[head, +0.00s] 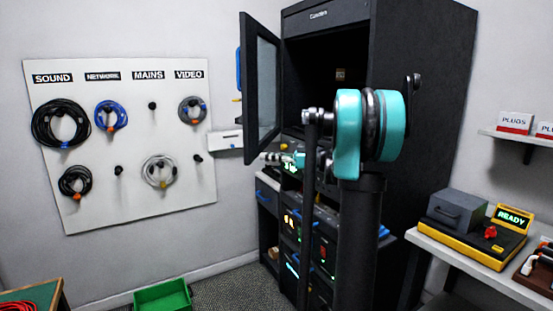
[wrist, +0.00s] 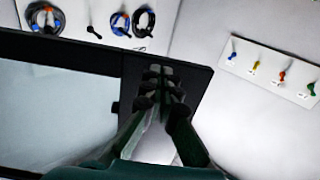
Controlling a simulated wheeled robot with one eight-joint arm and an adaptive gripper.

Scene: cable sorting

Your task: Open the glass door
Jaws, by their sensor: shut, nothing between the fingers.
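The glass door (head: 263,88) is a dark-framed pane on the tall black cabinet (head: 425,90). It stands swung wide open to the left, and the upper opening is exposed. In the wrist view the door's dark frame and pale glass (wrist: 55,110) fill the left side. My gripper (wrist: 165,78) is shut and empty, its fingertips over the frame's corner area; I cannot tell whether they touch it. In the head view my gripper shows small near the door's lower edge, partly hidden behind my arm. A blue handle (head: 239,70) shows at the door's outer edge.
A white cable board (head: 135,190) hangs on the left wall. A panel with coloured pegs (wrist: 270,73) shows in the wrist view. A green bin (head: 162,296) stands on the floor. A side table (head: 470,268) with a yellow-black device stands right.

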